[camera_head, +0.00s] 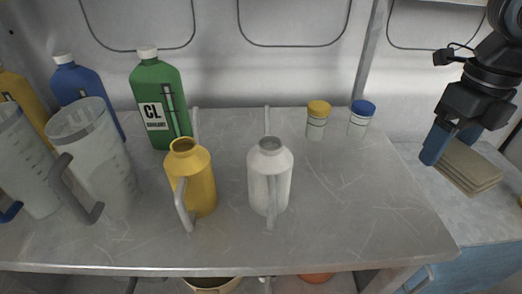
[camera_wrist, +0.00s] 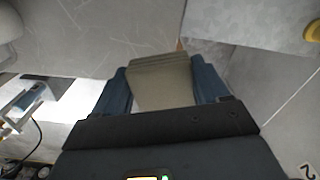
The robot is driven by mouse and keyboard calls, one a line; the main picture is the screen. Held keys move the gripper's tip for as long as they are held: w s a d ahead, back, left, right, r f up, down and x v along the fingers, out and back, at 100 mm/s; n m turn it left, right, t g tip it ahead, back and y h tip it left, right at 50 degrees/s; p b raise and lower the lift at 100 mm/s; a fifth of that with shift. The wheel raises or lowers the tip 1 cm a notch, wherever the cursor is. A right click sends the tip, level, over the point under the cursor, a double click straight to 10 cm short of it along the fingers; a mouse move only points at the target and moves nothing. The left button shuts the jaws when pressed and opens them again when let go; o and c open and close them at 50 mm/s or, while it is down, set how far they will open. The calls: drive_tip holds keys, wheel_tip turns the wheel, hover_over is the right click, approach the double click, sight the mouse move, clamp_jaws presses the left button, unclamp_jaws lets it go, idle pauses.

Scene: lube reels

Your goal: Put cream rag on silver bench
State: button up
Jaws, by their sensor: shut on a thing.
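The cream rag (camera_head: 468,167) is a folded, layered pad at the right of the head view. My gripper (camera_head: 454,145) is shut on it, with blue fingers on either side. The rag also shows between the fingers in the wrist view (camera_wrist: 160,82). The silver bench (camera_head: 335,225) is the scratched grey metal top filling the middle of the head view. The rag is to the right of this bench, over a lower grey top with a blue front. I cannot tell whether the rag touches that top.
On the silver bench stand a yellow jug (camera_head: 200,185), a white jug (camera_head: 270,180), a green bottle (camera_head: 160,100), clear pitchers (camera_head: 95,150), and yellow-capped (camera_head: 317,122) and blue-capped (camera_head: 360,118) jars. The bench's right front is clear. The blue-fronted unit (camera_head: 480,250) stands at right.

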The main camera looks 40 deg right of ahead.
drive_tip(key=shift+w+d+n, duration=0.1)
drive_tip(key=shift+d+n, duration=0.4)
drive_tip(key=shift+n, duration=0.1)
drive_tip(key=p, duration=0.2)
hover_over(359, 189)
wheel_tip(359, 189, down, 7)
drive_tip(key=shift+r, duration=0.1)
drive_tip(key=shift+f, duration=2.05)
drive_tip(key=shift+f, duration=0.2)
drive_tip(key=o, duration=1)
drive_tip(key=shift+o, duration=0.2)
drive_tip(key=shift+r, duration=0.1)
wheel_tip(359, 189, up, 12)
